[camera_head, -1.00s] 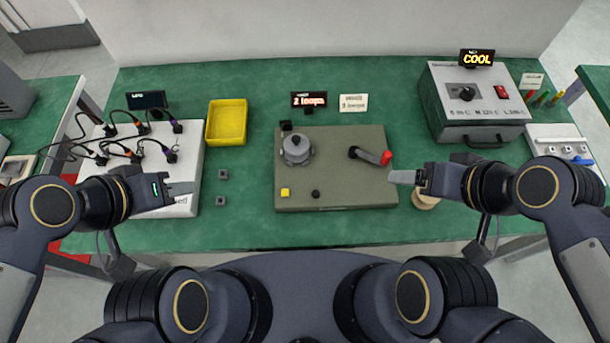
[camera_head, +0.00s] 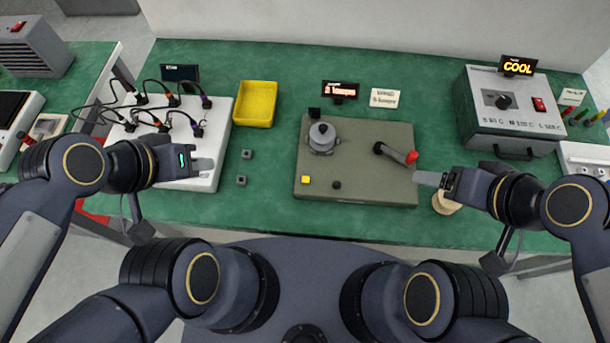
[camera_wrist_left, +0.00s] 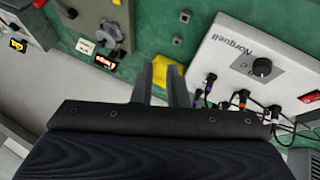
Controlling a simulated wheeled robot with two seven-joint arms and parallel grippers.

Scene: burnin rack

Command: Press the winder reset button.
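The winder (camera_head: 360,145) is an olive plate with a grey drum (camera_head: 322,137), a crank with a red knob (camera_head: 411,157), a yellow square button (camera_head: 305,180) and a small black round button (camera_head: 337,185). I cannot read which is reset. Part of the winder (camera_wrist_left: 85,15) shows at the top left of the left wrist view. My left gripper (camera_head: 203,167) hovers left of the winder, by the white box; its fingers (camera_wrist_left: 162,80) are apart and empty. My right gripper (camera_head: 428,179) is at the winder's right edge, near the red knob; its finger gap is hidden.
A white box with cables (camera_head: 205,135) and a yellow bin (camera_head: 255,104) stand left of the winder. Two small dark blocks (camera_head: 242,180) lie between. A lit display (camera_head: 340,90) stands behind the winder. A grey COOL unit (camera_head: 510,115) and a wooden spool (camera_head: 445,205) are on the right.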

